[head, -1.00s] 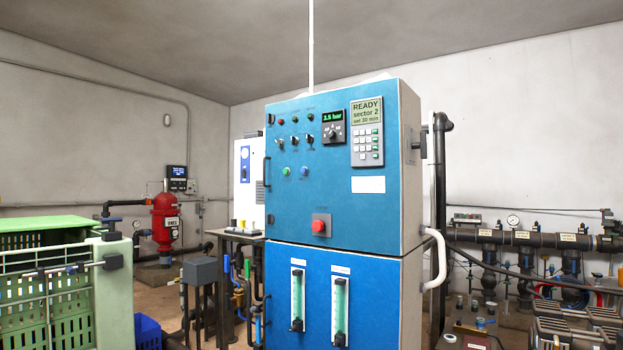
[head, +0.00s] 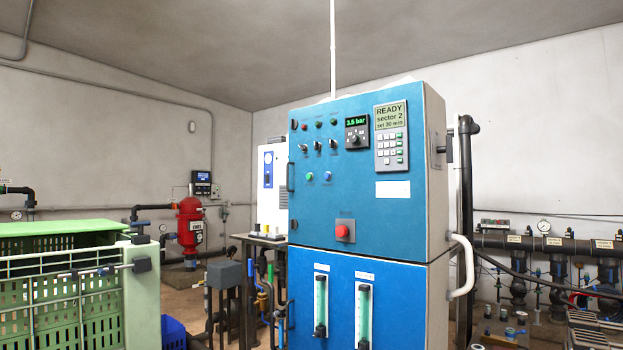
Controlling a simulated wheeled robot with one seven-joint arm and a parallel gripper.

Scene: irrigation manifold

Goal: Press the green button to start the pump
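The blue control cabinet (head: 365,210) stands right of centre. The green button (head: 309,176) is on its upper door, at the left, beside a blue button (head: 327,176). Below and to the right is a red mushroom button (head: 343,231) on a grey plate. A display panel (head: 391,115) at the upper right reads "READY sector 2 set 30 min". A small green readout (head: 356,124) shows "3.5 bar". My gripper is not in view.
Green crates (head: 70,280) stand at the left front. A small table (head: 245,240) with bottles is beside the cabinet, and a red tank (head: 190,225) is behind. Pipework (head: 535,243) runs along the right wall. A white handle pipe (head: 465,265) sticks out from the cabinet's right side.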

